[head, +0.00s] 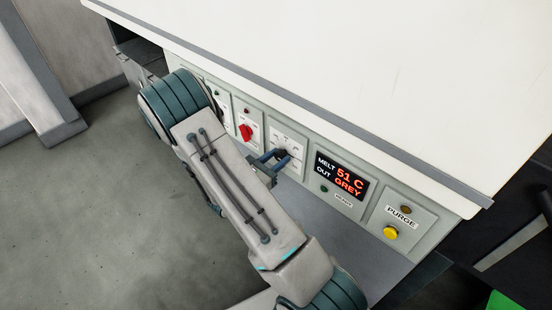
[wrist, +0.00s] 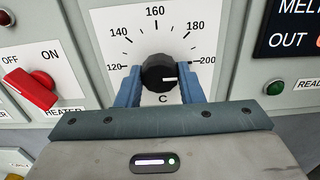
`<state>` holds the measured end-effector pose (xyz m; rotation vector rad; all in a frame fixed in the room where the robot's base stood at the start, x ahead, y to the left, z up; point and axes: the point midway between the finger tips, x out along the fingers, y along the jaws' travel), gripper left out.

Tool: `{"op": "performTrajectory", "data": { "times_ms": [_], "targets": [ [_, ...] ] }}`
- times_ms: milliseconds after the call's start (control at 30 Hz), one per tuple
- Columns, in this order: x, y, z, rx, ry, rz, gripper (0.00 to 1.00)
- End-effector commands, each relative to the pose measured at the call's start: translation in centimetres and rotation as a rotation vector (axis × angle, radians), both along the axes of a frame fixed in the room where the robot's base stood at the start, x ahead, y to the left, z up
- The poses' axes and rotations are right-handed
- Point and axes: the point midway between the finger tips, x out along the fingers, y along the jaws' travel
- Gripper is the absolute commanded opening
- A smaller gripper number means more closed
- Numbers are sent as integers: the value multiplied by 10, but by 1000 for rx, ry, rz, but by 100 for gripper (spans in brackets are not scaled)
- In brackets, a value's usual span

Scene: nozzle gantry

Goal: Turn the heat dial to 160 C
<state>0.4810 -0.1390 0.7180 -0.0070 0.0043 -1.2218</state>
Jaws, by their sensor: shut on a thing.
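The heat dial is a round black knob (wrist: 159,72) with a white pointer mark, on a white scale plate (wrist: 150,16) marked 120 to 200 with 160 at the top. The pointer lies to the right, near the 200 end. In the wrist view my gripper (wrist: 159,90) has one blue finger on each side of the knob and is shut on it. In the head view my gripper (head: 272,160) reaches the dial plate (head: 288,140), and the knob is mostly hidden by the fingers.
Left of the dial is a red heater switch (head: 246,131), also in the wrist view (wrist: 31,88). Right of it a display (head: 341,177) reads MELT 51 C, OUT GREY. A yellow purge button (head: 390,233) is farther right. The white cabinet top (head: 350,60) overhangs the panel.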

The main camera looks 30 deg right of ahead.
Motion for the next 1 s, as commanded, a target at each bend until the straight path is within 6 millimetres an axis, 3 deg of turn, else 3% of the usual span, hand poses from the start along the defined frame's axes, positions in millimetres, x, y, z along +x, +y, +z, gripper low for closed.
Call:
{"op": "performTrajectory", "data": {
  "times_ms": [367, 1000],
  "targets": [
    [-1, -1, 3, -61, 169, 0, 11],
    [-2, -2, 4, -265, 732, -2, 11]
  ]
}}
